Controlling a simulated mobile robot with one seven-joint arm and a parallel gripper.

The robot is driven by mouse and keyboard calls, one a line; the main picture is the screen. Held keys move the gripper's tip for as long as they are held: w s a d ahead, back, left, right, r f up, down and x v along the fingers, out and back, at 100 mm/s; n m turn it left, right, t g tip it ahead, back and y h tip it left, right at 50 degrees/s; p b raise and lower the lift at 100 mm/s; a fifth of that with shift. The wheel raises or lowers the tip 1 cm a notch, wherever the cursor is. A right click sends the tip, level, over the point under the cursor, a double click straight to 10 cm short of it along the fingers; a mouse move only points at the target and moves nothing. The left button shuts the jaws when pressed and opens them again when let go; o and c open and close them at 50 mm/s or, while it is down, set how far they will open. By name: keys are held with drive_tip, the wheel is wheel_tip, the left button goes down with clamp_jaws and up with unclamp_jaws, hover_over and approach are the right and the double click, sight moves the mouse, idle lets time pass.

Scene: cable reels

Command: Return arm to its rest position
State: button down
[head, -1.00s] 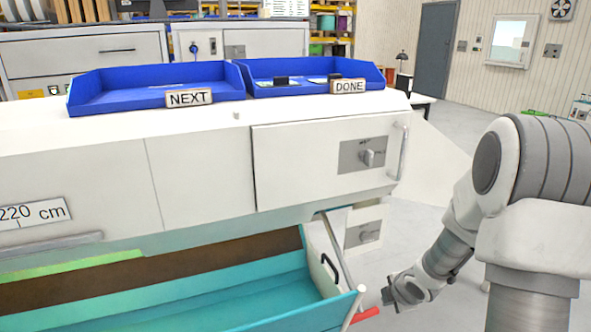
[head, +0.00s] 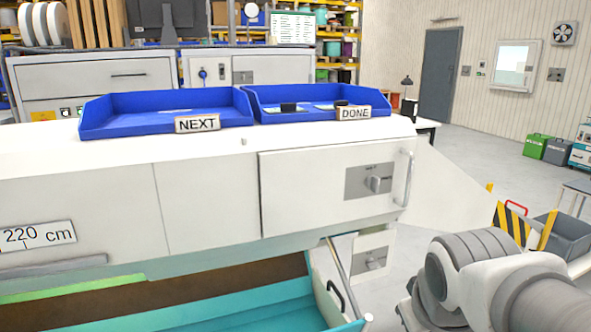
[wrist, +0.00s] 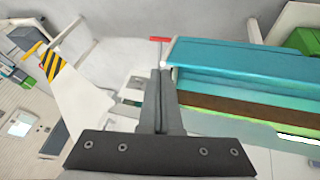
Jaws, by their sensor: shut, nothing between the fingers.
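My gripper (wrist: 160,75) shows in the wrist view with its two fingers together and nothing between them. Its tips point toward the red-ended end of the teal trough (wrist: 215,52), and I cannot tell how far apart they are. In the head view my arm (head: 480,275) is folded at the lower right. The gripper itself is out of that view, below the frame or hidden behind the arm.
The white machine (head: 210,205) with a door handle stands left of my arm. The teal trough (head: 270,312) juts out below it. Blue trays marked NEXT (head: 160,112) and DONE (head: 300,98) sit on top. A yellow-black striped barrier (head: 513,224) and grey bin (head: 562,236) stand at right.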

drive_tip(key=s+a+r+m+y, duration=0.1)
drive_tip(key=s+a+m+y, duration=0.1)
drive_tip(key=s+a+m, duration=0.3)
wheel_tip(320, 180, up, 18)
drive_tip(key=d+n+p, duration=0.1)
drive_tip(key=n+p, duration=0.1)
drive_tip(key=p, duration=1.5)
drive_tip(key=shift+s+d+n+p, duration=0.25)
drive_tip(key=shift+s+n+p, duration=0.05)
drive_tip(key=shift+s+p, duration=0.1)
drive_tip(key=shift+a+f, duration=0.1)
drive_tip(key=shift+a, duration=0.15)
